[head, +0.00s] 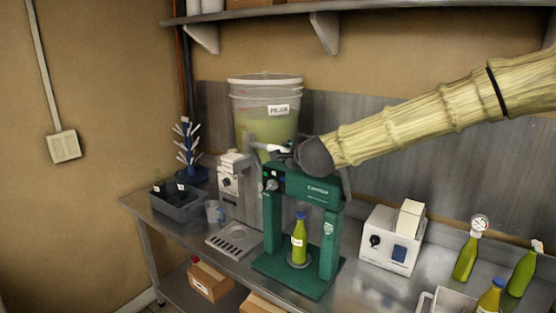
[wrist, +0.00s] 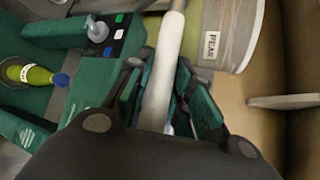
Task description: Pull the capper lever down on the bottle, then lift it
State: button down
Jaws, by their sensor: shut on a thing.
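The green capper (head: 318,188) stands on the steel bench, and a green bottle (head: 299,247) with a blue top stands upright on its base between the two posts. The lever's pale grip (head: 272,147) shows at the top of the capper. My gripper (head: 290,155) is there, reached from the right by my arm. In the wrist view, my gripper (wrist: 160,95) is shut around the pale lever bar (wrist: 168,50), with a finger on each side. The bottle (wrist: 28,73) lies left in that view, clear of the fingers. My gripper hides part of the lever and its pivot.
A large bucket marked PEAR (head: 265,110) stands behind the capper. A white dispenser (head: 235,185) with a drip tray (head: 234,240) is to the left. A white box device (head: 390,240) and green bottles (head: 467,258) are to the right. A shelf (head: 350,14) hangs above.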

jog(key=shift+w+d+r, duration=0.35)
jog(key=shift+w+d, duration=0.1)
jog(key=shift+w, duration=0.1)
jog(key=shift+w+d+r, duration=0.3)
jog(key=shift+w+d, duration=0.1)
jog(key=shift+w, duration=0.1)
jog(key=c, duration=1.3)
grip_release()
jog(key=v, duration=1.2)
jog(key=shift+f, duration=0.1)
jog(key=shift+f, duration=0.1)
